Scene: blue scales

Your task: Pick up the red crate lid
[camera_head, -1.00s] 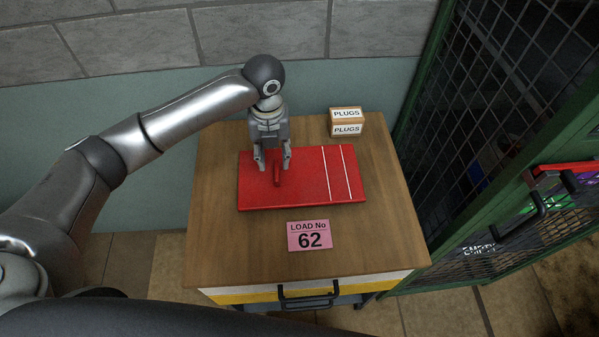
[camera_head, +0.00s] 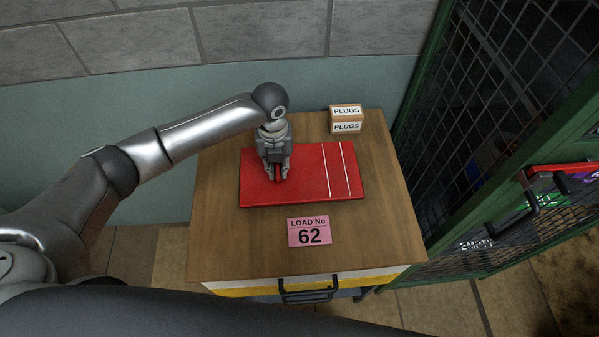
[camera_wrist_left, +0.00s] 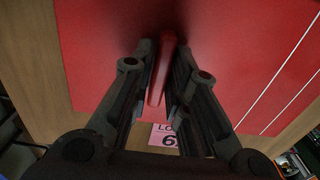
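The red crate lid (camera_head: 304,187) lies flat on the wooden cabinet top, with two white lines across its right part. It also fills much of the left wrist view (camera_wrist_left: 228,60). A raised red handle (camera_wrist_left: 160,72) stands on the lid. My left gripper (camera_head: 277,177) is over the left half of the lid, pointing down. In the left wrist view, its fingers (camera_wrist_left: 166,62) are closed in on both sides of the handle. The fingers partly hide the handle in the head view. My right gripper is not in view.
A pink "LOAD No 62" card (camera_head: 308,231) lies in front of the lid on the cabinet top (camera_head: 240,250). Small "PLUGS" boxes (camera_head: 346,119) stand at the back right. A green-framed mesh cage (camera_head: 470,130) stands close on the right; a wall is behind.

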